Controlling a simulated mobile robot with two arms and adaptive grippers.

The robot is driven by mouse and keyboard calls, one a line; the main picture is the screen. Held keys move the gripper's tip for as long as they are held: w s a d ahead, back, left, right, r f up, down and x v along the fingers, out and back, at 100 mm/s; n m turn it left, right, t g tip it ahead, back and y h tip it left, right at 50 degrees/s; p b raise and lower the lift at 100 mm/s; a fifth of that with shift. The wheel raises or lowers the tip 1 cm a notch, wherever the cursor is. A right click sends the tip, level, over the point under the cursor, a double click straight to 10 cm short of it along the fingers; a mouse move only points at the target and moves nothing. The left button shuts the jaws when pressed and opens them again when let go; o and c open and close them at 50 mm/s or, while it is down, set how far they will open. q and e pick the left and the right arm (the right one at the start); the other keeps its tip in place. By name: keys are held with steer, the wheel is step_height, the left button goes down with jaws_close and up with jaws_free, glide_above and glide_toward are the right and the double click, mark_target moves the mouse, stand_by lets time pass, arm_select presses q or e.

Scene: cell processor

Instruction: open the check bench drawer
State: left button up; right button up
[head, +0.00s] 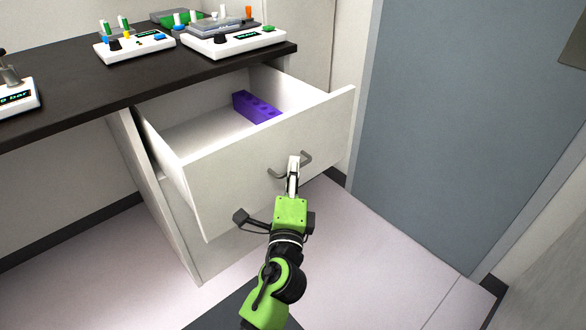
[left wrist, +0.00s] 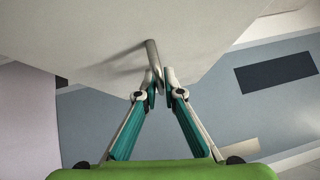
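The check bench drawer (head: 262,150) is white and stands pulled well out from under the dark bench top. A purple block with holes (head: 256,107) lies inside it. The grey bar handle (head: 306,159) is on the drawer front. My left gripper (head: 294,162) is at the handle's middle. In the left wrist view, the fingertips of the left gripper (left wrist: 160,83) are close together on either side of the handle bar (left wrist: 153,58), seemingly shut on it. The fingers hide part of the handle. My right gripper is not in view.
White devices with displays (head: 235,38) stand on the dark bench top (head: 72,95). A grey door (head: 455,130) is to the right of the drawer. The pale floor (head: 370,260) in front and to the right is clear.

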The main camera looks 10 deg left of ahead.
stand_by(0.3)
arm_select(q)
steer(key=s+d+f, duration=0.1)
steer(key=s, duration=1.1)
steer(key=shift+d+f, duration=0.15)
steer(key=shift+f, duration=0.15)
